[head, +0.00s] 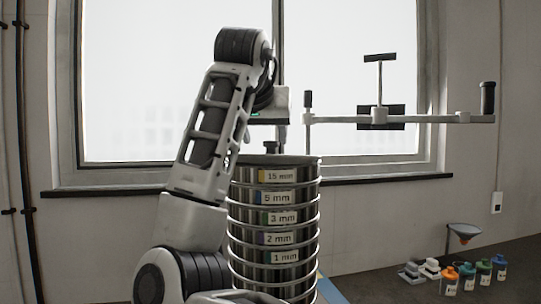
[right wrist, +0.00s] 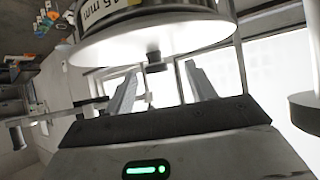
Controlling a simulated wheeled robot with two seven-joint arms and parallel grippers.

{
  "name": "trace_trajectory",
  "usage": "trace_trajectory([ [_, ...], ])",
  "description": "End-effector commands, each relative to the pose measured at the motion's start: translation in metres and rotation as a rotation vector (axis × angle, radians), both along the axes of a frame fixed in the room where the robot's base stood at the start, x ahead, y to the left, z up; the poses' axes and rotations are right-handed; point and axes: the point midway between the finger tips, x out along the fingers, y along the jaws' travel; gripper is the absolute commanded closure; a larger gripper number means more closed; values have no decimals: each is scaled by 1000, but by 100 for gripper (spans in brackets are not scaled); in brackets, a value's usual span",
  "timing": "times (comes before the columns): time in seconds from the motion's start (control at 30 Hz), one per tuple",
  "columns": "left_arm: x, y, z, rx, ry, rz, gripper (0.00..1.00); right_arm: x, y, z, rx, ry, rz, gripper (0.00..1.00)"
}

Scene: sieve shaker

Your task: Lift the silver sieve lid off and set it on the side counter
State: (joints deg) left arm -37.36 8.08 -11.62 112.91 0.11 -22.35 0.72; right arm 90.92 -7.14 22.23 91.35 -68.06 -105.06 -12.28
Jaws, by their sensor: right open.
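The silver sieve lid (head: 292,159) sits on top of the sieve stack (head: 278,218), with its dark knob (head: 270,147) standing up. My right gripper (head: 273,133) hangs just above the knob, pointing down. In the right wrist view the lid (right wrist: 200,38) is bright, and the knob (right wrist: 155,63) lies between the open fingers (right wrist: 160,76), near their tips. I see no contact with the knob. The dark side counter (head: 385,293) is at the lower right. My left gripper is not in view.
A clamp bar (head: 440,119) with black handles extends right of the stack's top. On the counter stand several coloured bottles (head: 467,277), a funnel on a stand (head: 463,231) and small grey blocks (head: 412,271). The counter's near left part looks clear. A window is behind.

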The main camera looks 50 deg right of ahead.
Motion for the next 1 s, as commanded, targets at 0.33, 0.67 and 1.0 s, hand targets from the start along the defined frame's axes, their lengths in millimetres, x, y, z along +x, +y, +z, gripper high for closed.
trace_trajectory([
  [0.33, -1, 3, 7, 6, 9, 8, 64, 18, -39, -18, 2, 2, 1, 45],
  [0.67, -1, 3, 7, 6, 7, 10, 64, 20, -42, -22, 0, 0, 0, 50],
  [1.0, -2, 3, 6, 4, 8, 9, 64, 20, -42, -21, -1, -1, 0, 97],
])
